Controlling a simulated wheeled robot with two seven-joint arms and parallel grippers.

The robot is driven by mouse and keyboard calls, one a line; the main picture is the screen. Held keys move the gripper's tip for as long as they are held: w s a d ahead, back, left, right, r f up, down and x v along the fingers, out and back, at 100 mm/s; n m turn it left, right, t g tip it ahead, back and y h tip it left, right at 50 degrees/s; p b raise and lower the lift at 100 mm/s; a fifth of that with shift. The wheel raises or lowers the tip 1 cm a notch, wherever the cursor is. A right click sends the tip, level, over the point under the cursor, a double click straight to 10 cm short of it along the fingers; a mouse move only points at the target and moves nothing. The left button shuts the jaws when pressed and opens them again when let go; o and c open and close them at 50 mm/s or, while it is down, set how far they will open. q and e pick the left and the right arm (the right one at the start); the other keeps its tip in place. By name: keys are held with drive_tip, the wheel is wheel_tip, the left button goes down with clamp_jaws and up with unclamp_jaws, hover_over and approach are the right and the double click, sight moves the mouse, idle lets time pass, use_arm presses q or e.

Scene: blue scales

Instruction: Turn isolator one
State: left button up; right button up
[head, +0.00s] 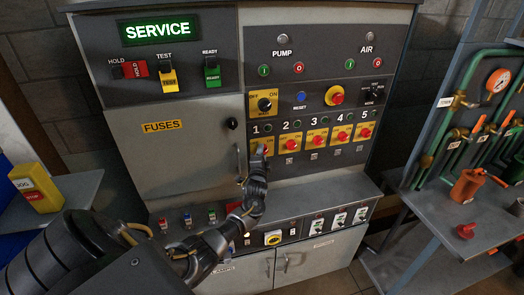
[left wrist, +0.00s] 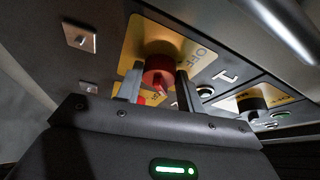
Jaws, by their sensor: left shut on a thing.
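Isolator one is a red rotary knob (left wrist: 160,70) on a yellow plate (left wrist: 133,45), under the number 1 on the grey panel. In the head view its yellow plate (head: 268,138) is the leftmost of the row, and my gripper covers most of the knob. My left gripper (head: 260,158) reaches up to it from below. In the left wrist view its two fingers stand on either side of the red knob, shut on it. The word OFF shows on the plate. The knob's exact angle is hard to tell. My right gripper is not in view.
More red isolator knobs (head: 290,144) sit close to the right. A yellow selector plate (head: 263,104) with a black knob is just above. A grey cabinet door marked FUSES (head: 162,127) is to the left. A ledge (head: 320,187) juts out below the panel.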

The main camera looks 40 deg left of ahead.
use_arm(q)
drive_tip(key=shift+m, duration=0.3)
drive_tip(key=o, duration=0.9)
drive_tip(key=shift+o, duration=0.4)
drive_tip(key=r+b+v, duration=0.1)
drive_tip(key=b+v, duration=0.1)
drive_tip(key=v, duration=0.9)
drive_tip(key=shift+f, duration=0.35)
